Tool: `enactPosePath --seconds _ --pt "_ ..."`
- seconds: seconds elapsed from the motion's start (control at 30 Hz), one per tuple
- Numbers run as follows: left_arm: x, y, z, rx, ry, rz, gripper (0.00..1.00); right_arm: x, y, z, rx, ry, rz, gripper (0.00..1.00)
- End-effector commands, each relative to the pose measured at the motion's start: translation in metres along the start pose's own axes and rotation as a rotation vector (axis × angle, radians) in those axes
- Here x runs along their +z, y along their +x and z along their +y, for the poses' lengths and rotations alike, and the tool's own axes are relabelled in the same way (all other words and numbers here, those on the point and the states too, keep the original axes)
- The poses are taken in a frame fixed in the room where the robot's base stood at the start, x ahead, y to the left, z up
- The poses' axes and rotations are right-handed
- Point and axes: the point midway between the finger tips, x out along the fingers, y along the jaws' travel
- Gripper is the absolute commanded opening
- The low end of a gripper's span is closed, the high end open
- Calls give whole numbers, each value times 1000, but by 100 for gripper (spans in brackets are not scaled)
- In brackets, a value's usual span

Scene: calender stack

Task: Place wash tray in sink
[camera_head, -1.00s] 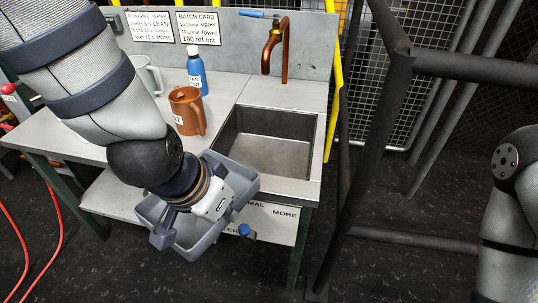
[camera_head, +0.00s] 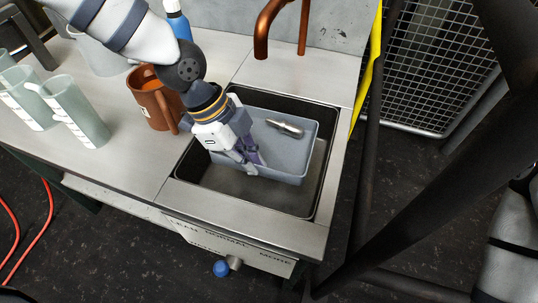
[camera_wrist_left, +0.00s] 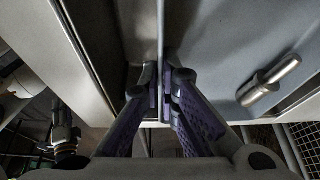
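The grey-blue wash tray (camera_head: 292,150) is inside the outline of the steel sink (camera_head: 212,184), toward its back and right. I cannot tell whether its base touches the sink floor. My left gripper (camera_head: 250,160) is over the tray's left side. In the left wrist view, its purple-padded fingers (camera_wrist_left: 162,92) sit on either side of the thin tray wall (camera_wrist_left: 161,45) and appear closed on it. A small metal cylinder (camera_head: 285,127) lies in the tray and also shows in the left wrist view (camera_wrist_left: 269,80). My right gripper is out of view.
A copper mug (camera_head: 150,100) and a blue bottle (camera_head: 178,22) stand left of the sink, near my left arm. Several pale cups (camera_head: 75,112) stand farther left. A copper tap (camera_head: 264,35) rises behind the sink. Dark rails (camera_head: 425,175) stand on the right.

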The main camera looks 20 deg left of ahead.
Motion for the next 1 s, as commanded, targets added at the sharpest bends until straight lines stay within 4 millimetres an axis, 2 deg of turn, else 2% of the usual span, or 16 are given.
enactPosePath --seconds 0.1,0.3,0.47,0.63,0.97,1.0 --pt "10 8 -2 8 20 3 0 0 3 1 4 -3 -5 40" --pt "29 52 0 13 22 1 0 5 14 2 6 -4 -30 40" --pt "36 68 0 9 24 2 0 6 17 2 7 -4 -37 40" --pt "46 95 1 9 23 2 0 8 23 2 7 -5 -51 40" --pt "48 98 0 5 24 3 0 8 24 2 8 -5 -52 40" --pt "48 98 0 7 23 2 5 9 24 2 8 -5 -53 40"
